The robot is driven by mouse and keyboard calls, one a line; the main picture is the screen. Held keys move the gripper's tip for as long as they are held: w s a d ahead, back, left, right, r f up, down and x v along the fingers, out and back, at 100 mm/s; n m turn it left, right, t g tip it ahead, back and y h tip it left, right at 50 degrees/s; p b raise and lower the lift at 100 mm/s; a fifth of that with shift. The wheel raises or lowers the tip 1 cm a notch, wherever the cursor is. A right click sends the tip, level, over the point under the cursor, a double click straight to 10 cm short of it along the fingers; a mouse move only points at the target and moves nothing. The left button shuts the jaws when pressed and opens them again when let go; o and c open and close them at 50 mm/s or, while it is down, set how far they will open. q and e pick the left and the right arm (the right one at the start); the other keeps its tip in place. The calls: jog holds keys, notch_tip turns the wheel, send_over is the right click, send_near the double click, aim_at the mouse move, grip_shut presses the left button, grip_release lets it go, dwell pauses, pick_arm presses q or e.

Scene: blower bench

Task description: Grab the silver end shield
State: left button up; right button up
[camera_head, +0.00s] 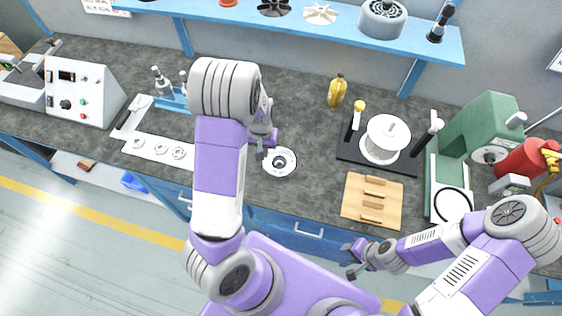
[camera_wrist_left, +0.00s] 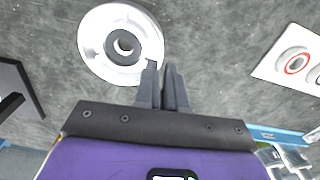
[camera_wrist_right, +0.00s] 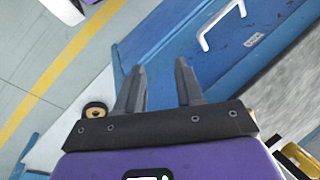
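The silver end shield (camera_head: 280,162) is a round, pale disc with a dark ring and hub at its centre. It lies flat on the dark bench top beside my left gripper (camera_head: 262,153). In the left wrist view the end shield (camera_wrist_left: 95,45) is ahead and left of the fingers. My left gripper (camera_wrist_left: 161,68) has its fingers together with nothing between them. One fingertip overlaps the disc's rim in that view; I cannot tell if they touch. My right gripper (camera_head: 349,260) is open and empty in front of the bench's front edge; its fingers (camera_wrist_right: 160,68) show apart.
A wooden block rack (camera_head: 354,204), a spool stand (camera_head: 345,153) and a yellow bottle (camera_head: 337,91) stand to the right. A white mat with rings (camera_head: 128,148) lies left. A green press (camera_head: 487,120) is far right. A blue shelf (camera_head: 290,22) runs behind.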

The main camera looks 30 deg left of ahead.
aim_at(279, 164)
pick_arm(q)
notch_tip(279, 164, down, 5)
jog(key=shift+b, duration=0.45)
grip_shut()
jog(key=shift+r, duration=0.1)
dwell(1.2)
